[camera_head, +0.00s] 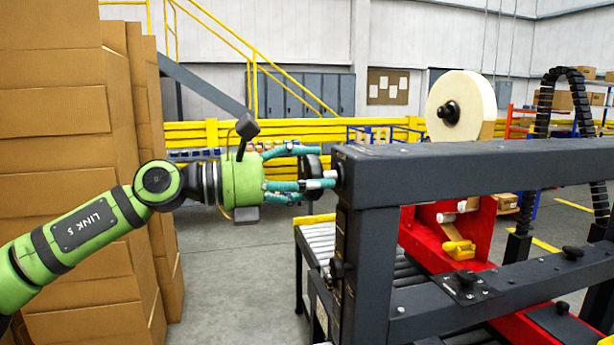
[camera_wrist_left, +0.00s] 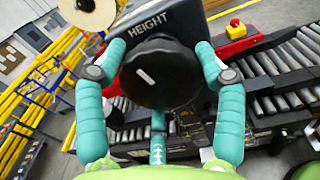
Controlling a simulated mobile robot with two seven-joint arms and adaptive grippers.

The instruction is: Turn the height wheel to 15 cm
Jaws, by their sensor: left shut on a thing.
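The height wheel (camera_wrist_left: 160,76) is a round black knob with a white mark on its face, under the word HEIGHT on a dark panel (camera_wrist_left: 150,20) in the left wrist view. In the head view the wheel (camera_head: 312,178) shows edge-on at the left end of the machine's dark crossbar (camera_head: 450,170). My left gripper (camera_head: 305,172) has teal fingers and is shut on the wheel, with fingers at its sides and one below in the left wrist view (camera_wrist_left: 158,90). No height scale reading is legible. My right gripper is not in view.
Tall cardboard stacks (camera_head: 55,150) stand at the left, close to my left arm. A roller conveyor (camera_head: 325,245) runs under the machine frame. A tape roll (camera_head: 460,105) sits above the crossbar. A red stop button (camera_wrist_left: 236,28) is beside the panel.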

